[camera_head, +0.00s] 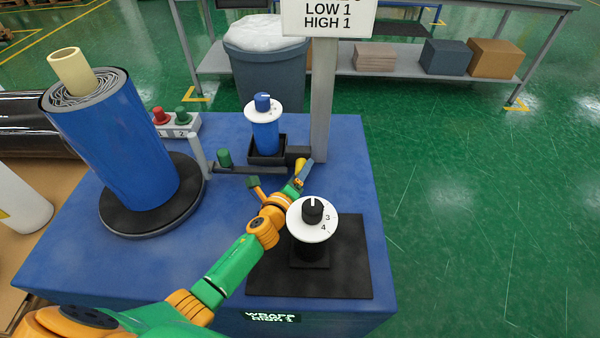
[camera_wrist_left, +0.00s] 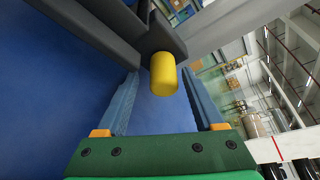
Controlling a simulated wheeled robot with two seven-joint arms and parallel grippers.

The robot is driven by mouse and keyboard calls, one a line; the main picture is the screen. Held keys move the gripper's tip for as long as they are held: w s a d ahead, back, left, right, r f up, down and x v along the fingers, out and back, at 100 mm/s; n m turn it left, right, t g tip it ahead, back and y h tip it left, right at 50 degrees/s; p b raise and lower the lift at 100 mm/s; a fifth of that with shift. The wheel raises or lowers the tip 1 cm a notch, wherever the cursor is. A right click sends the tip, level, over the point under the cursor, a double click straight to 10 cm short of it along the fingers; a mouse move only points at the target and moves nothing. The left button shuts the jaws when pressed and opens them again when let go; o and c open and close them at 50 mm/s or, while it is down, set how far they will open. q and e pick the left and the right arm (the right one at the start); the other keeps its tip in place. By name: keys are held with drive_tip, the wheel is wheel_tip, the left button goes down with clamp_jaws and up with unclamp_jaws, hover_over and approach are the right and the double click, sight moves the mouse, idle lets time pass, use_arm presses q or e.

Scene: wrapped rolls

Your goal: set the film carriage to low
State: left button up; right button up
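The film carriage looks to be the black block (camera_head: 297,152) low on the grey post (camera_head: 322,100), beside a small blue film roll (camera_head: 265,136). A yellow knob (camera_head: 300,164) sticks out from the block. It also shows in the left wrist view (camera_wrist_left: 163,74) on the end of a dark arm. My left gripper (camera_head: 297,181) is at the knob, partly hiding it. In the left wrist view its two blue fingers are apart, one on each side of the knob, with gaps visible. My right gripper is not in view.
A sign (camera_head: 328,16) reads LOW 1, HIGH 1. A large blue wrapped roll (camera_head: 113,140) stands on a black turntable at left. A white numbered dial (camera_head: 312,219) stands near my left forearm. Red and green buttons (camera_head: 172,122) sit behind. Green floor at right is clear.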

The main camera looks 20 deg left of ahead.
use_arm(q)
drive_tip(key=shift+s+r, duration=0.15)
drive_tip(key=shift+s, duration=0.1)
drive_tip(key=p+v, duration=0.1)
drive_tip(key=v, duration=0.5)
drive_tip(key=shift+s+r+p, duration=0.1)
drive_tip(key=shift+s+p, duration=0.2)
drive_tip(key=shift+p, duration=0.05)
